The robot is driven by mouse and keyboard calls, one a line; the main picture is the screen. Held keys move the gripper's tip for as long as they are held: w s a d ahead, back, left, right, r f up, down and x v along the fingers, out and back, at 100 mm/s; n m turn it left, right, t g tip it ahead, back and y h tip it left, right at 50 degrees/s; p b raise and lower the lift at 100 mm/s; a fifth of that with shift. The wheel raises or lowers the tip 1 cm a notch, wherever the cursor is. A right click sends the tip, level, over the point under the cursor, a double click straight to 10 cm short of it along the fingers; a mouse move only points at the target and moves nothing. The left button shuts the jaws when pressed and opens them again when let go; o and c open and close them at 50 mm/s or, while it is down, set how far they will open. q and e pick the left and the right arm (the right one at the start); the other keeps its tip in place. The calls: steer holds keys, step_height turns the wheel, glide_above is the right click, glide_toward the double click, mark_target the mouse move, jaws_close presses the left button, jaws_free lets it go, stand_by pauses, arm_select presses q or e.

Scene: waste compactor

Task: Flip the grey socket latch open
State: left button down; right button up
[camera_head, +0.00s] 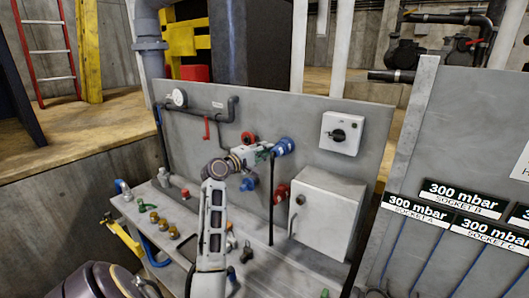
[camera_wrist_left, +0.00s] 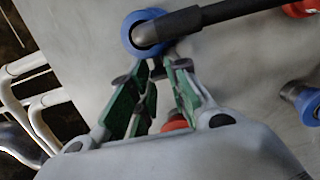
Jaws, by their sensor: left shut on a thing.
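A blue socket (camera_head: 283,147) with a dark plug and cable sits on the grey upright panel. It also shows in the left wrist view (camera_wrist_left: 143,32), where a thick black plug runs from it to the right. My left gripper (camera_head: 264,153) reaches up to this socket. In the left wrist view its green-padded fingers (camera_wrist_left: 157,72) come together just below the blue ring. They are shut on a small grey part there, which looks like the grey socket latch (camera_wrist_left: 156,64); it is mostly hidden by the fingertips. My right gripper is not in view.
A grey box (camera_head: 322,215) and a white switch box (camera_head: 341,133) are on the panel to the right. Several valves stand on the ledge (camera_head: 150,200). Socket labels (camera_head: 432,209) are at right.

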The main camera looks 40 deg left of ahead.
arm_select(q)
steer(key=shift+w+a+f+m+g+h+b, duration=0.1)
steer(key=shift+w+a+m+g+h+b, duration=0.55)
steer(key=shift+m+h, duration=1.25)
steer(key=shift+w+a+f+m+g+h+b, duration=0.15)
steer(key=shift+a+m+g+h+b, duration=0.5)
steer(key=shift+m+g+h+b, duration=1.3)
steer(key=shift+w+a+r+m+g+h+b, duration=0.15)
steer(key=shift+w+a+m+g+h, duration=0.45)
steer(key=shift+h, duration=2.15)
steer(key=shift+a+f+m+g+h, duration=0.2)
steer(key=shift+m+g+h, duration=0.25)
steer(key=shift+m, duration=0.3)
steer(key=shift+s, duration=0.1)
steer(key=c, duration=1.4)
jaws_free()
steer(key=shift+r, duration=0.15)
steer(key=shift+o, duration=0.2)
steer(key=shift+s+a+r, duration=0.1)
steer(key=shift+a, duration=0.1)
